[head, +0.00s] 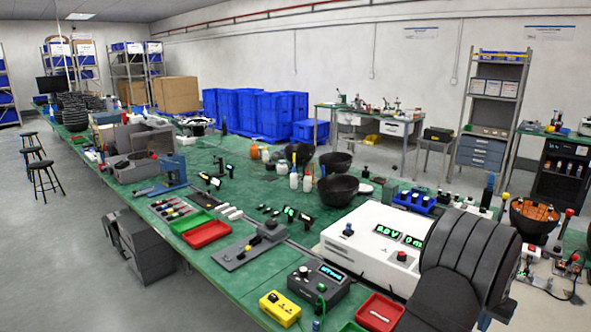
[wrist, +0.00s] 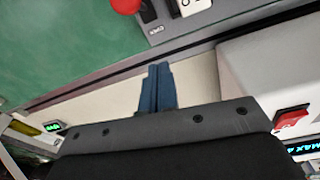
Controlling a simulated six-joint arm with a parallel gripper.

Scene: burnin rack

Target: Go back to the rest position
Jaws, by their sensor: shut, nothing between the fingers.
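My gripper (wrist: 158,88) shows in the wrist view as two blue-grey fingers pressed together beyond a dark grey bolted plate, with nothing between them. The fingers lie over a pale strip between a green surface (wrist: 70,50) and a light grey box (wrist: 260,75). I cannot tell how high they are above it. I cannot make out my gripper in the head view.
In the head view, a white instrument (head: 345,247) with green displays stands on the green bench near a black tester (head: 318,283), a yellow box (head: 280,308) and a red tray (head: 207,235). Black bowls (head: 337,190) stand farther back. A large dark ribbed shape hides the lower right.

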